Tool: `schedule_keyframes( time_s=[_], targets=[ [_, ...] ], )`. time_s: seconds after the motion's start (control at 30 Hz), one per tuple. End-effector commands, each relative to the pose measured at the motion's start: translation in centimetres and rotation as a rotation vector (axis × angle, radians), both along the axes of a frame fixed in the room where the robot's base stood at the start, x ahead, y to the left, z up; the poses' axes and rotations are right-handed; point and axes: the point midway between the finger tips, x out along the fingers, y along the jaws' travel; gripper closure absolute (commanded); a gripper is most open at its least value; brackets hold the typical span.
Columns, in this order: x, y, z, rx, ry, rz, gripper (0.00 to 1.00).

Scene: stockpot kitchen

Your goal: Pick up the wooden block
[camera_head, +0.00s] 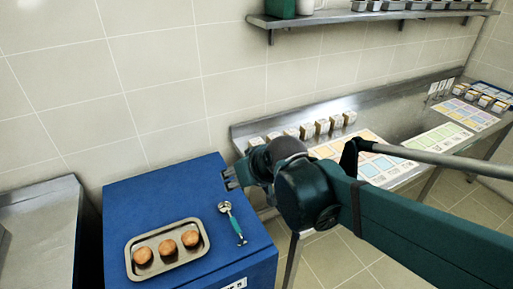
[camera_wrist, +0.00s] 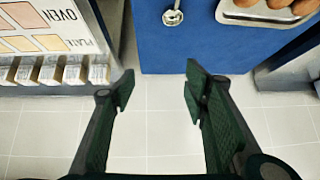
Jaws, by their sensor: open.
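Several small blocks with tan sides and pale labelled faces (camera_head: 321,127) stand in a row along the back of the steel table. Part of a row of such blocks (camera_wrist: 58,71) shows at the left in the wrist view. I cannot tell which one is the wooden block. My gripper (camera_head: 231,178) is above the back right part of the blue cabinet, left of the row. In the wrist view its two green fingers (camera_wrist: 160,82) are spread apart, with nothing between them but floor and the cabinet edge beyond.
The blue cabinet (camera_head: 130,207) bears a metal tray (camera_head: 131,271) with three round brown buns (camera_head: 168,248) and a green-handled scoop (camera_head: 232,219). Coloured cards (camera_head: 375,168) lie on the steel table (camera_head: 400,117). A wall shelf (camera_head: 350,16) holds containers above.

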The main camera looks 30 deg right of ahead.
Motion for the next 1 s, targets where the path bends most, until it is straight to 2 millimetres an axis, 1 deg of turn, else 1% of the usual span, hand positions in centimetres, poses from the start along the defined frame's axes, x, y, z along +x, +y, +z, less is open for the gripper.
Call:
schedule_keyframes(
  time_s=[0.03, 0.4, 0.67, 1.0],
  targets=[
    [0.9, -0.3, -0.1, 0.003, -0.01, 0.0, 0.55],
    [6.8, -2.5, -1.0, 0.017, -0.089, 0.009, 0.55],
    [10.5, -4.5, -1.9, 0.022, -0.149, 0.008, 0.55],
    [14.9, -7.9, -3.6, 0.018, -0.227, -0.003, 0.55]
  ],
)
